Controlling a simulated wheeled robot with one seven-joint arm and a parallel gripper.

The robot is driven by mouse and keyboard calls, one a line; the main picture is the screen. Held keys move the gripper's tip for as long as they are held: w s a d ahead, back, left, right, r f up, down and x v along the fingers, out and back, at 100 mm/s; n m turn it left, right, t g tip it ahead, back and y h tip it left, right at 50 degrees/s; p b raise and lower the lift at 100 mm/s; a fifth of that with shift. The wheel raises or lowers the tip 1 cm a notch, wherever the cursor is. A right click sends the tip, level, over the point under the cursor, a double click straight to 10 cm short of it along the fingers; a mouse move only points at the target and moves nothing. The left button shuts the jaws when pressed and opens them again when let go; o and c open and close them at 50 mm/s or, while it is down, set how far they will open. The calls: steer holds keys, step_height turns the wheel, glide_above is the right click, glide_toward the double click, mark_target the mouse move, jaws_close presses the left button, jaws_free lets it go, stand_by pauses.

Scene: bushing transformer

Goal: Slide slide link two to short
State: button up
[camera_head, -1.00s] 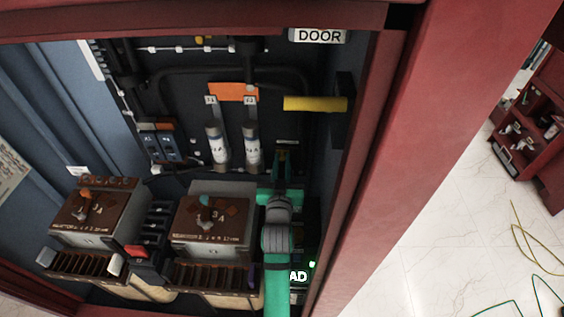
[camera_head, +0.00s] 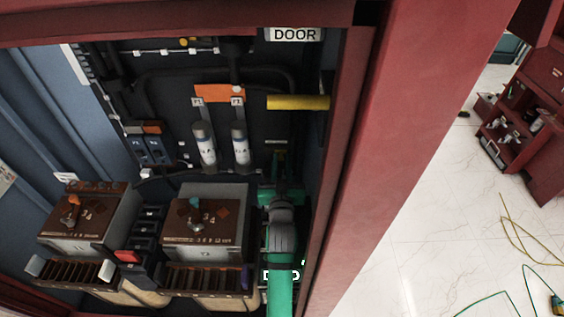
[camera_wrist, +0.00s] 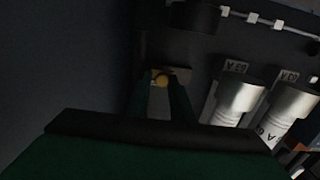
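My gripper (camera_head: 280,160) is inside the cabinet at its lower right, right of two upright grey-topped white cylinders (camera_head: 205,145) (camera_head: 240,146). In the wrist view, the two green fingers of my gripper (camera_wrist: 160,88) show a gap between them and look open. A small round yellow piece (camera_wrist: 161,80) on a grey-brown bar (camera_wrist: 181,73) shows at the fingertips. I cannot tell whether the fingers touch it. No part is readable as slide link two. A row of small white links (camera_head: 163,52) runs along the top of the back panel.
A yellow bar handle (camera_head: 298,102) sticks out above my gripper. Two brown-topped transformers (camera_head: 206,217) (camera_head: 84,220) stand at left. The red cabinet frame (camera_head: 380,170) bounds the opening at right. Open tiled floor lies outside.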

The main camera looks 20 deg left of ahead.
steer(key=shift+o, duration=1.3)
steer(key=shift+d, duration=0.2)
steer(key=shift+a, duration=0.1)
steer(key=v, duration=1)
steer(key=shift+s, duration=0.4)
steer(key=shift+w, duration=0.1)
